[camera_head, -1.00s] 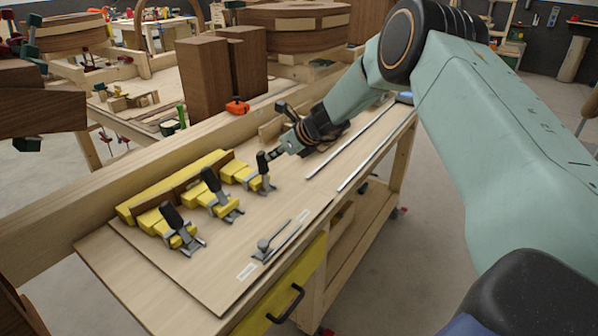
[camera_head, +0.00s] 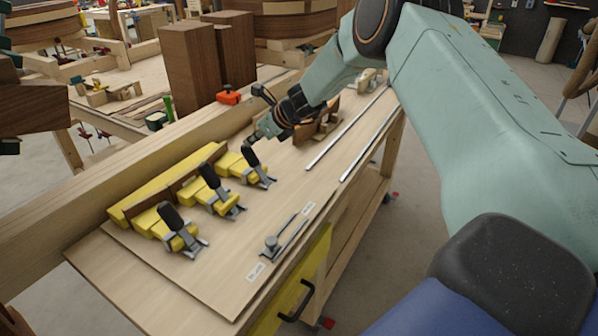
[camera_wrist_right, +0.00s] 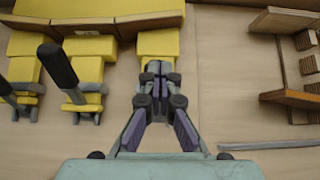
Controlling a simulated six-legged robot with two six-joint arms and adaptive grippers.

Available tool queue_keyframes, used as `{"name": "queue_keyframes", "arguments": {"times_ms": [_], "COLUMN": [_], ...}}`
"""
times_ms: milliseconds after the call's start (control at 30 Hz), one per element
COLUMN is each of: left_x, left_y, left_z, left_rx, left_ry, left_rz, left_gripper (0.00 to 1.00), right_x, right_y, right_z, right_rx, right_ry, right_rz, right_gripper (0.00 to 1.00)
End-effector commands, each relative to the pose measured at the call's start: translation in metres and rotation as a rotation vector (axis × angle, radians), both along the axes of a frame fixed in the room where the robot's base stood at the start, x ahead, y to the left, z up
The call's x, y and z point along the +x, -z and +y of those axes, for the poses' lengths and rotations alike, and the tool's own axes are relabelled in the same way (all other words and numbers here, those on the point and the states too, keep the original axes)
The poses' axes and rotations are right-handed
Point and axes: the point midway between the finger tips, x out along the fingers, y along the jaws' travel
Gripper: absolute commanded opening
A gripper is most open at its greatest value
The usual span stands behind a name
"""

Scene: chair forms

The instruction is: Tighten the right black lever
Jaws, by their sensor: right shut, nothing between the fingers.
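Three toggle clamps with black levers and yellow blocks stand in a row on the wooden board. The right black lever (camera_head: 250,158) leans up and to the left in the head view, like the middle lever (camera_head: 209,175) and the left lever (camera_head: 171,216). My right gripper (camera_head: 254,138) is shut and empty, just behind the top of the right lever; whether they touch I cannot tell. In the right wrist view my shut fingers (camera_wrist_right: 158,72) cover the right clamp and hide its lever. The middle lever (camera_wrist_right: 57,66) shows there to the left. My left gripper is not in view.
A yellow rail (camera_head: 150,190) runs behind the clamps. A loose metal clamp (camera_head: 281,241) lies near the board's front edge. Slotted wooden pieces (camera_wrist_right: 290,60) and metal strips (camera_head: 345,130) lie to the right. The board between is clear.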

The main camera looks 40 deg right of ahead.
Motion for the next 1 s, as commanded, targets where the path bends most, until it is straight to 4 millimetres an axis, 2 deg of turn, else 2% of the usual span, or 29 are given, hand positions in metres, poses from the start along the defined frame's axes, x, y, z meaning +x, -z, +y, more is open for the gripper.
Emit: {"name": "queue_keyframes", "arguments": {"times_ms": [767,1000], "left_x": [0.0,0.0], "left_y": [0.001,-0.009], "left_z": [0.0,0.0], "left_rx": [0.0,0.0], "left_ry": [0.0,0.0], "left_rz": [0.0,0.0], "left_gripper": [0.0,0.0], "right_x": [-0.002,-0.007], "right_y": [0.002,-0.011], "right_z": [-0.001,-0.005], "right_rx": [0.0,0.001], "right_ry": [-0.001,0.0], "right_rz": [0.001,0.001], "right_gripper": [0.0,0.0]}}
